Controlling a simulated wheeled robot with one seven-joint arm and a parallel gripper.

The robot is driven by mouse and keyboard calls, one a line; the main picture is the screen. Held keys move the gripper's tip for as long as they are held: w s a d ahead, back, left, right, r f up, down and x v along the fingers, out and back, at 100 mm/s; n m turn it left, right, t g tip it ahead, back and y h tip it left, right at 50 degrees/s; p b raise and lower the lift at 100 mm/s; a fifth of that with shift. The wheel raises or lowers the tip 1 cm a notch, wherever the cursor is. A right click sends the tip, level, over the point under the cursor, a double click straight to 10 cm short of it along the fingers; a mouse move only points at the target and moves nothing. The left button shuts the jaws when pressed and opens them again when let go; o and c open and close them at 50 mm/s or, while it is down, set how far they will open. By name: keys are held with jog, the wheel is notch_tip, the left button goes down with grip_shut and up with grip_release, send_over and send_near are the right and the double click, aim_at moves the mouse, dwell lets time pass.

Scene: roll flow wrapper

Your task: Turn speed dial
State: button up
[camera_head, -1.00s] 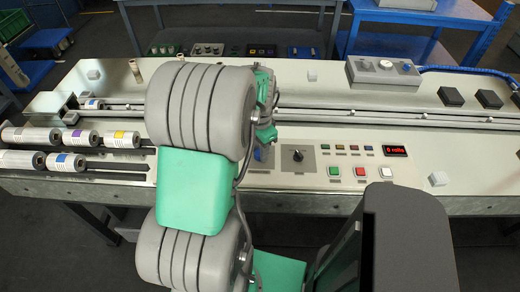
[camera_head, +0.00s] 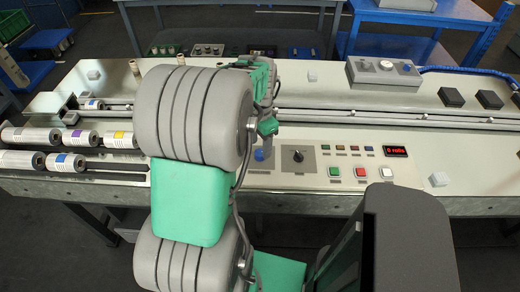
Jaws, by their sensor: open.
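A black dial (camera_head: 297,155) with a pale pointer mark sits on a dark square plate on the machine's front panel. A blue round knob (camera_head: 261,155) is to its left, partly covered by the end of my arm. I cannot read which one is labelled for speed. My gripper (camera_head: 267,141) is only partly visible, pointing down beside the arm's green wrist, just above and near the blue knob and left of the black dial. It is open, and nothing shows between its fingers. Whether it touches the blue knob cannot be told.
Green, red and white buttons (camera_head: 361,173) and a red lit display (camera_head: 395,151) are right of the dial. Several labelled rolls (camera_head: 86,139) lie at the left. Rails (camera_head: 400,118) run along the machine behind the panel. A grey box (camera_head: 384,72) stands at the back.

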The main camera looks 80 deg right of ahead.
aim_at(260, 153)
jog(key=shift+r, duration=2.3)
